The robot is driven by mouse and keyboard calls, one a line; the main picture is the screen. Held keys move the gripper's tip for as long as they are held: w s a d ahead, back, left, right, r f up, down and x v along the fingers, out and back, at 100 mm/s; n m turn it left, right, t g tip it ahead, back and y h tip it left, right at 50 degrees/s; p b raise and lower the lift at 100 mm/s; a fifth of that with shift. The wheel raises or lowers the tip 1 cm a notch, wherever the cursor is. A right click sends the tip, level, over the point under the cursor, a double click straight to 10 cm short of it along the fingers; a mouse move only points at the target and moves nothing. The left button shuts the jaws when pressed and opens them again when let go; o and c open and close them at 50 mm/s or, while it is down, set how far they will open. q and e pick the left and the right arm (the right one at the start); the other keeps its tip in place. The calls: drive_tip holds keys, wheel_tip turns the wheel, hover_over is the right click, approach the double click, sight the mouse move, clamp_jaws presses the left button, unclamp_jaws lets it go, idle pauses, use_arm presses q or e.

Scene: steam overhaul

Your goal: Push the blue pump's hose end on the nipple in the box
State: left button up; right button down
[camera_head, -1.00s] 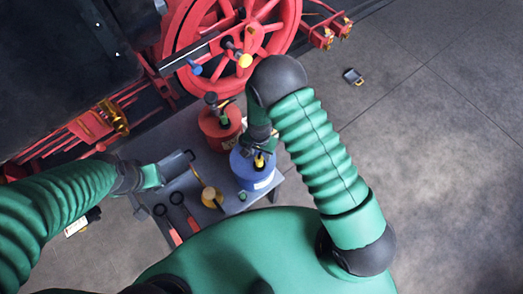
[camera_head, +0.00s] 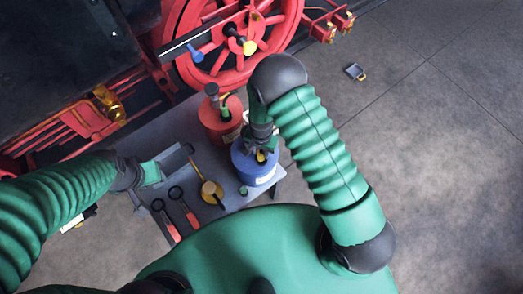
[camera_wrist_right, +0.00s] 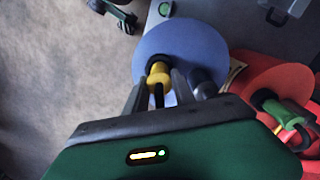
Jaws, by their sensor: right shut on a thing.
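The blue pump (camera_head: 255,167) stands on the grey table in the head view, and its round blue top (camera_wrist_right: 160,42) fills the upper middle of the right wrist view. My right gripper (camera_head: 262,147) is over the pump. In the wrist view its dark fingers (camera_wrist_right: 160,92) are shut on a yellow hose end (camera_wrist_right: 159,74) at the pump's top. My left gripper (camera_head: 148,174) is beside a grey open box (camera_head: 176,157) at the table's left; its jaw opening is unclear. I cannot make out a nipple in the box.
A red pump (camera_head: 217,124) stands just behind the blue one. A red locomotive wheel (camera_head: 215,68) is behind the table. Open floor (camera_head: 440,150) lies right.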

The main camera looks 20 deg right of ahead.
drive_tip(key=shift+d+r, duration=0.1)
idle(0.3)
wheel_tip(320, 180, up, 3)
drive_tip(key=p, duration=0.3)
drive_tip(key=shift+r, duration=0.2)
drive_tip(key=shift+r+p, duration=0.8)
drive_tip(key=shift+r, duration=0.25)
